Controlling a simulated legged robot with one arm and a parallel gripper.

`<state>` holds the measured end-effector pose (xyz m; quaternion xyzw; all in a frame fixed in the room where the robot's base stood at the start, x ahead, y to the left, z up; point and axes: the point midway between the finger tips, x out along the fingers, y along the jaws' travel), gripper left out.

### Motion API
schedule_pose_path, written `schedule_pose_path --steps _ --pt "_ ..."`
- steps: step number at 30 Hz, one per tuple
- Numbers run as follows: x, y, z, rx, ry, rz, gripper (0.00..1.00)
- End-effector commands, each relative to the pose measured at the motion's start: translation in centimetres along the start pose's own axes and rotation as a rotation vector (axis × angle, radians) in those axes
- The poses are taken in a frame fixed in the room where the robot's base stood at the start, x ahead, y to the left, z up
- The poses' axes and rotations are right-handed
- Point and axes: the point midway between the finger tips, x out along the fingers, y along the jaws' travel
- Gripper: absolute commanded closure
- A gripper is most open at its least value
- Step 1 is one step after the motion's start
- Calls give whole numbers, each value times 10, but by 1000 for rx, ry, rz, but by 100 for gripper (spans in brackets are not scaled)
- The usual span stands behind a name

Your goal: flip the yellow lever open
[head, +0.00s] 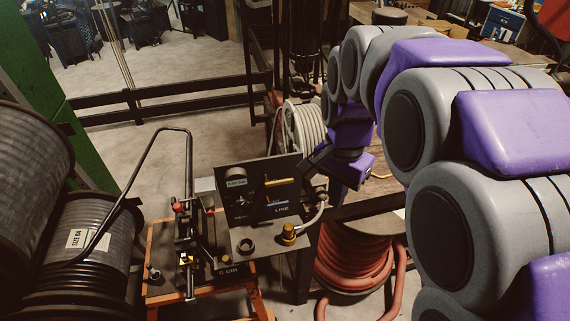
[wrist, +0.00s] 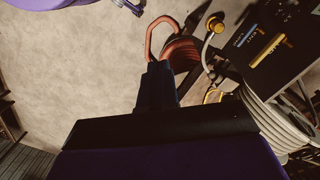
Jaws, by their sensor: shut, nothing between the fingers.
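The yellow lever (head: 281,182) lies roughly level on the face of the dark control panel (head: 240,205), above a blue lever (head: 277,204). In the wrist view the yellow lever (wrist: 271,45) shows at the upper right, well to the right of my fingers.
A yellow-based fitting (head: 288,232) with a pale hose stands below the panel. A white hose reel (head: 303,130) is behind my gripper. A red hose reel (head: 352,262) stands at the lower right. Large black spools (head: 85,235) and a bent metal bar (head: 152,150) are on the left.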

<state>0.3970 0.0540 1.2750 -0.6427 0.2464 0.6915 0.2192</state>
Motion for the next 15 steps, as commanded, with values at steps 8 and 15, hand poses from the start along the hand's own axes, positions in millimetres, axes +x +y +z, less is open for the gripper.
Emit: schedule_pose_path --steps 8,15 --pt "-30 -104 -44 317 28 -34 100" --pt "-37 -167 -60 533 33 -60 100"
